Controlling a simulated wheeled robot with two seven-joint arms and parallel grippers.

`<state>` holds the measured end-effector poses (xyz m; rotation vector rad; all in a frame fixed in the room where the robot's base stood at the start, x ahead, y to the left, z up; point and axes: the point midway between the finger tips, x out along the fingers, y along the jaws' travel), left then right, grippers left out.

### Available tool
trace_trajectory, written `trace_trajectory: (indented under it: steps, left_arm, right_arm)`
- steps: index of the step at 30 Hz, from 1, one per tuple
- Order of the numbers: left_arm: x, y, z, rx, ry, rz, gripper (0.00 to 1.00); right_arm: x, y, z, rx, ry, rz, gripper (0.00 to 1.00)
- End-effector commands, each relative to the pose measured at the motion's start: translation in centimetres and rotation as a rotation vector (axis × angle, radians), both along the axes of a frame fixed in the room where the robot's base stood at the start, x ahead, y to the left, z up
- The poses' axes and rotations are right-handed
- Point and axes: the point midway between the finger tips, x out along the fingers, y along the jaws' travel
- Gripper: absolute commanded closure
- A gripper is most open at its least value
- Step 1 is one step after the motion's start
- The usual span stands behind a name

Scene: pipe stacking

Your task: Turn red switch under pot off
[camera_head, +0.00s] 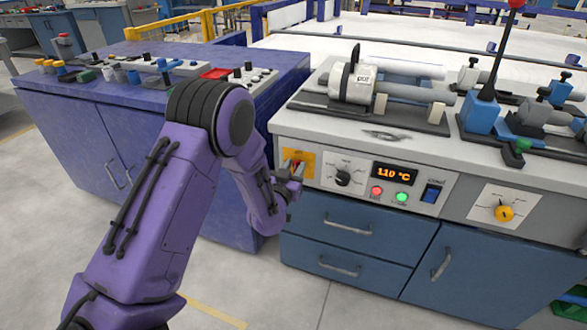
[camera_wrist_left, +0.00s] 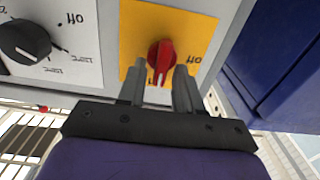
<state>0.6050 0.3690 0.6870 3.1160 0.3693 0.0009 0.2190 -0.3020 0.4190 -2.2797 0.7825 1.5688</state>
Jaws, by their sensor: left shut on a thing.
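The red switch (camera_wrist_left: 160,55) is a rotary knob on a yellow plate (camera_wrist_left: 200,32) marked "off", seen close up in the left wrist view. In the head view, the yellow plate (camera_head: 309,158) is at the left end of the bench's front panel, below the pot (camera_head: 362,79), a white cylinder labelled "pot". My left gripper (camera_wrist_left: 161,68) is shut on the red switch, one finger on each side of it. In the head view, my left gripper (camera_head: 296,169) is at the plate and hides most of the switch. My right gripper is not in view.
Right of the plate are a black dial (camera_head: 343,178), a display (camera_head: 394,173) reading 110 °C, red (camera_head: 376,191) and green (camera_head: 401,197) buttons and a blue rocker switch (camera_head: 431,193). Blue drawers (camera_head: 340,228) are below. A purple cabinet (camera_head: 95,125) stands to the left.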

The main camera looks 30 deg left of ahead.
Motion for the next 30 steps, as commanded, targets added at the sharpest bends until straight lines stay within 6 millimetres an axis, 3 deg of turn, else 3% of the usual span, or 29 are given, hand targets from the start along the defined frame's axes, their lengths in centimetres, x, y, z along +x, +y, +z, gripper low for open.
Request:
trace_trajectory:
  steps: [11,30]
  left_arm:
    - [-0.1,0.2,0.0,-0.153,-0.036,0.001,0.96]
    - [-0.3,0.8,-0.4,-0.733,-0.173,0.002,0.96]
  right_arm:
    - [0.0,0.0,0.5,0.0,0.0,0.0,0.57]
    - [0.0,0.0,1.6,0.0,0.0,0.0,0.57]
